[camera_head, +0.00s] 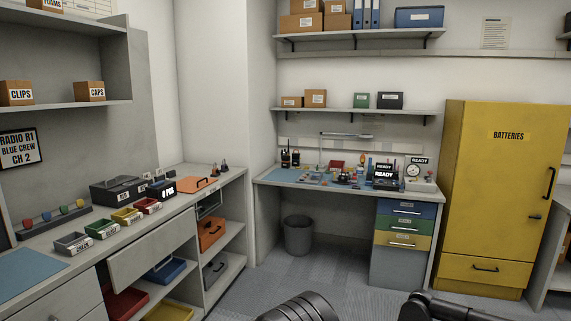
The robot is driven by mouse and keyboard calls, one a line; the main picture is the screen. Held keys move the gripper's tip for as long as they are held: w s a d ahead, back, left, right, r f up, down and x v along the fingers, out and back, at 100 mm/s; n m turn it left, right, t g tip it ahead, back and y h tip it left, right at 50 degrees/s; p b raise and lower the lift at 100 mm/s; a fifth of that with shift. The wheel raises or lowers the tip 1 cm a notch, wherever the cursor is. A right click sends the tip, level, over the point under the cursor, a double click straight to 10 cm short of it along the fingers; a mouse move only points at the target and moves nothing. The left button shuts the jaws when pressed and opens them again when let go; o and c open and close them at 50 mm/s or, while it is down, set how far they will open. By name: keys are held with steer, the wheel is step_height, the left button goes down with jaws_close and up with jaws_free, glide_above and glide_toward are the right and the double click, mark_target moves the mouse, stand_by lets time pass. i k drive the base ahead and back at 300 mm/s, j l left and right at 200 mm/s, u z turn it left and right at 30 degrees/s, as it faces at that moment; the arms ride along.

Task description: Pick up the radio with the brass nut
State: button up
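Two small dark upright shapes that look like handheld radios with antennas, a left one (285,159) and a right one (296,159), stand at the left end of the back desk. Two more small dark upright shapes (218,168) stand at the far end of the left counter; they may also be radios. All are too small to show a brass nut on any of them. Dark parts of my own arm show at the bottom edge, well short of the desk. No gripper fingers can be made out.
The back desk (272,177) is crowded with small tools and black READY boxes (383,176). A grey bin (298,235) stands below. A yellow BATTERIES cabinet (493,180) is at right. The left counter (150,246) holds small coloured bins. The carpet (335,262) between is clear.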

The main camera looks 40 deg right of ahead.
mark_target(286, 159)
steer(key=i+l+z, duration=0.35)
steer(key=i+l, duration=0.15)
steer(key=i+l+z, duration=0.3)
steer(key=i, duration=0.3)
steer(key=i+l+z, duration=0.35)
steer(key=i, duration=0.2)
steer(key=i+j+z, duration=0.1)
steer(key=i+z, duration=0.2)
steer(key=i, duration=0.3)
